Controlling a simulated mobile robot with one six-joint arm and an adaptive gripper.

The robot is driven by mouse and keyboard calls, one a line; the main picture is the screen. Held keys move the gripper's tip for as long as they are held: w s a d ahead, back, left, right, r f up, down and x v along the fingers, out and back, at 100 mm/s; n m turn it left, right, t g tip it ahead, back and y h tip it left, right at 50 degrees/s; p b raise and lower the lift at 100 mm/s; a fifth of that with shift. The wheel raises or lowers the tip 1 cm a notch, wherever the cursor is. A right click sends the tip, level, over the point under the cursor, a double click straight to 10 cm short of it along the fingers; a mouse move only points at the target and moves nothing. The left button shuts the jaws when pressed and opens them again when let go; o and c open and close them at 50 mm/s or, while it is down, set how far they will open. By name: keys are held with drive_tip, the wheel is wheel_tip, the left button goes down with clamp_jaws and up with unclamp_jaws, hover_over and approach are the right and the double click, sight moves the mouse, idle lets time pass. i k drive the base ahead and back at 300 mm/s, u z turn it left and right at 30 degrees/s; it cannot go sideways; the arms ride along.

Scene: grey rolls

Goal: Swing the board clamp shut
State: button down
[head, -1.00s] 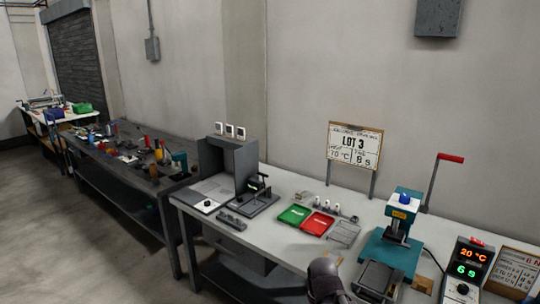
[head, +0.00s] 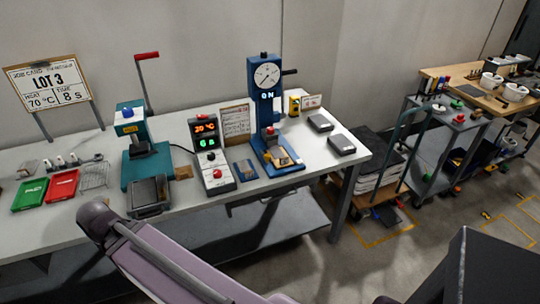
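I cannot identify the board clamp for certain in the head view. A blue force-gauge stand (head: 266,110) with a round dial and an "0 N" display stands on the white bench. A small yellowish piece (head: 283,157) sits on its base; I cannot make out whether it is a clamp or whether anything there is open. A teal press (head: 135,140) with a red-tipped lever behind it stands to the left, with a dark flat plate unit (head: 149,193) in front. My purplish arm crosses the foreground; my gripper is out of frame.
The white bench (head: 330,158) also holds a control box (head: 211,155), a green tray (head: 30,194), a red tray (head: 63,186) and two dark grey blocks at its right. A cart (head: 440,145) and a wooden-topped table stand farther right.

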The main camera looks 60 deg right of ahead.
sight(266, 157)
drive_tip(key=z, duration=1.2)
drive_tip(key=k, duration=0.5)
drive_tip(key=z, duration=0.55)
drive_tip(key=i, duration=0.5)
